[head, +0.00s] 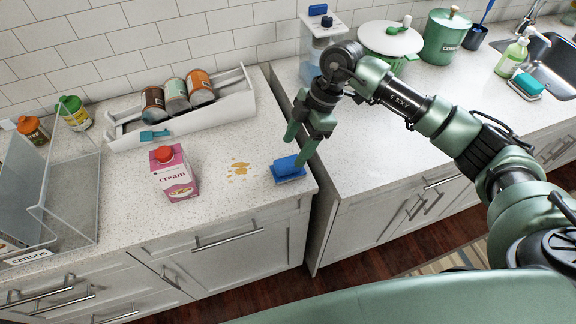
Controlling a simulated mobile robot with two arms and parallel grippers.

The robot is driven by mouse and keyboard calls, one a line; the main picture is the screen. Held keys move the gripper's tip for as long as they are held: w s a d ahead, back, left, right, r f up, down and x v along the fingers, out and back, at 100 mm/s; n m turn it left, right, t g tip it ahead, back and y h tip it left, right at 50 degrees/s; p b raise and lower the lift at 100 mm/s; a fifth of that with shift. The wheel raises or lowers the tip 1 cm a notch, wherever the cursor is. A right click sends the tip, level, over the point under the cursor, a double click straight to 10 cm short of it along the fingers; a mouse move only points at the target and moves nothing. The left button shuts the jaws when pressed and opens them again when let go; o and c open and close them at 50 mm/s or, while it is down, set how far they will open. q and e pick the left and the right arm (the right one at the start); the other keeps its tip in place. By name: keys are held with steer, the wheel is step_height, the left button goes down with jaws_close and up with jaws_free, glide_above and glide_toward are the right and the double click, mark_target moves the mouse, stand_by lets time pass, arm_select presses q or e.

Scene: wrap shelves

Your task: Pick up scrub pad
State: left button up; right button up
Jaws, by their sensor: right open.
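My right gripper (297,149) points down just above and behind the pad. Its two green fingers are apart, with nothing visible between them. One fingertip overlaps the pad's right end in the picture; I cannot tell whether it touches. My left gripper is not in view.
A pink cream carton (174,173) stands left of the brown spill (238,171). Behind it, a white rack (233,103) holds cans. A clear bin (81,210) stands at the left. A gap separates this counter from the right one, where a teal-topped sponge (528,83) sits by the sink.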

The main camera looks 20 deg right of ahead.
mark_target(288, 161)
steer(key=p+x, duration=0.2)
steer(key=x, duration=0.3)
steer(key=shift+f+p, duration=0.3)
steer(key=shift+a+f, duration=0.15)
steer(key=shift+f, duration=0.25)
steer(key=c, duration=1.2)
steer(key=shift+o, duration=0.2)
step_height(288, 161, up, 20)
steer(key=b, duration=0.4)
steer(key=shift+b, duration=0.4)
